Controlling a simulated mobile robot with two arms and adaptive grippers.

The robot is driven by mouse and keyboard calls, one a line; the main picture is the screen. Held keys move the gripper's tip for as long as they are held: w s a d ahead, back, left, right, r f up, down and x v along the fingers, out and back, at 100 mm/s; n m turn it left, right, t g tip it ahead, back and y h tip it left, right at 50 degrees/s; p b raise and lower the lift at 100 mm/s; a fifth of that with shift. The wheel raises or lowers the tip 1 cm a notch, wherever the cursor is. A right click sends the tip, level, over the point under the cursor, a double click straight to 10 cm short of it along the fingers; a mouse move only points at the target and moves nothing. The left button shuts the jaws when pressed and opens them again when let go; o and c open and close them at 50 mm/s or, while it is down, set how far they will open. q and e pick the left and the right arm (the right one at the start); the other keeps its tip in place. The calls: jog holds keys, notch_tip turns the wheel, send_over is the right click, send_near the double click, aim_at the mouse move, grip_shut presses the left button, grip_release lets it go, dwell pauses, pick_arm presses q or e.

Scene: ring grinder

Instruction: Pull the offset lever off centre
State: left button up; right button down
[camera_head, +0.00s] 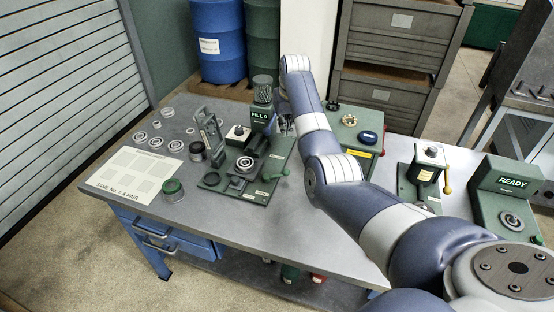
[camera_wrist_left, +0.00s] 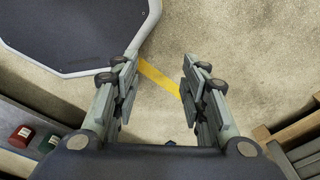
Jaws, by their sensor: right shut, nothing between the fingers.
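The green fixture (camera_head: 222,186) with the "FILL 0" display (camera_head: 261,114) stands on the grey workbench and holds a metal ring (camera_head: 244,164). A small green-handled lever (camera_head: 277,176) sticks out at its right side; I cannot tell for sure that it is the offset lever. My right arm reaches across the bench from the lower right. My right gripper (camera_head: 286,124) is at the fixture's back right, largely hidden by the arm; it is shut and empty. My left gripper (camera_wrist_left: 158,62) is open and empty above the floor in the left wrist view.
Several loose rings (camera_head: 140,137) lie at the bench's left, by a white mat (camera_head: 132,176). A black-and-green round part (camera_head: 173,189) is at the front. A press with a yellow handle (camera_head: 447,182) and a "READY" unit (camera_head: 511,180) stand at right. Blue drum (camera_head: 217,40) behind.

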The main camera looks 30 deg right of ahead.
notch_tip(320, 180, down, 6)
jog(key=r+b, duration=0.1)
jog(key=b, duration=0.4)
send_near(280, 161)
jog(key=shift+w+f+b, duration=0.2)
jog(key=shift+f+b, duration=0.15)
jog(key=shift+f, duration=0.35)
jog(key=shift+x, duration=0.75)
pick_arm(q)
notch_tip(280, 161, down, 10)
jog(key=s+b, duration=0.1)
jog(key=b, duration=0.3)
pick_arm(e)
jog(key=x, duration=0.3)
jog(key=shift+f, duration=0.2)
jog(key=p, duration=0.1)
jog(key=r+p, duration=0.1)
jog(key=shift+s+p, duration=0.25)
jog(key=shift+p, duration=0.1)
jog(key=s+p, duration=0.2)
jog(key=shift+a+r+p, duration=0.2)
jog(key=shift+a+p, duration=0.1)
jog(key=shift+p, duration=0.05)
pick_arm(q)
notch_tip(280, 161, up, 6)
jog(key=p, duration=0.1)
pick_arm(e)
jog(key=shift+s+a, duration=0.2)
jog(key=shift+s, duration=0.45)
